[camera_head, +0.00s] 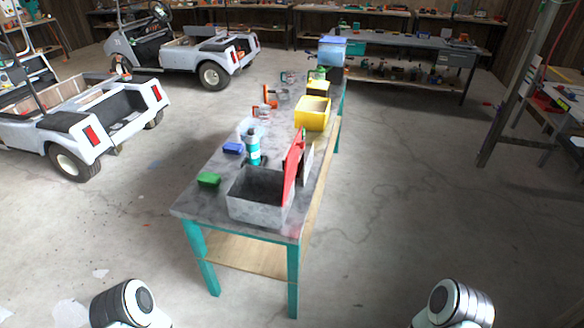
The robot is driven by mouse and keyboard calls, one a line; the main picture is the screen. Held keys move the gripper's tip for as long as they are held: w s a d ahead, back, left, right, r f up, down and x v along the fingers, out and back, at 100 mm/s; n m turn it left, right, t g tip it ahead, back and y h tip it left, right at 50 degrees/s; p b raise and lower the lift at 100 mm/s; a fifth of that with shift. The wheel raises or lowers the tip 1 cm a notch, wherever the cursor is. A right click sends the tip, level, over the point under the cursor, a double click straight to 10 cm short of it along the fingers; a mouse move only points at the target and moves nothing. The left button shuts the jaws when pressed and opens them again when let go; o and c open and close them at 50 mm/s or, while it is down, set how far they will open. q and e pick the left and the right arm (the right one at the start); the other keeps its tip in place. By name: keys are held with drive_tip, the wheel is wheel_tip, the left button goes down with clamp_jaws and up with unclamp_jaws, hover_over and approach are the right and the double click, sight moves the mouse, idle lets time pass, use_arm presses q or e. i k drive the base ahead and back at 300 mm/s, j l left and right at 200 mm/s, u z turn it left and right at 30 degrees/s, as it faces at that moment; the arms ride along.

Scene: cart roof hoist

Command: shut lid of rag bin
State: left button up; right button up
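The rag bin (257,208) is a grey open-topped box on the near end of the long workbench. Its red lid (292,168) stands raised, nearly upright, along the bin's right side, so the dark inside shows. Both of my arms show only as rounded white and black links at the bottom edge, one at the left and one at the right. Neither gripper is in view.
The workbench (191,207) has teal legs and a lower wooden shelf. A green block (208,180), a blue block (233,148) and a teal bottle (253,150) stand near the bin. A yellow bin (312,114) is farther back. Floor right of the bench is clear.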

sight(292, 158)
drive_tip(key=i+l+u, duration=0.5)
drive_tip(key=i+l, duration=0.45)
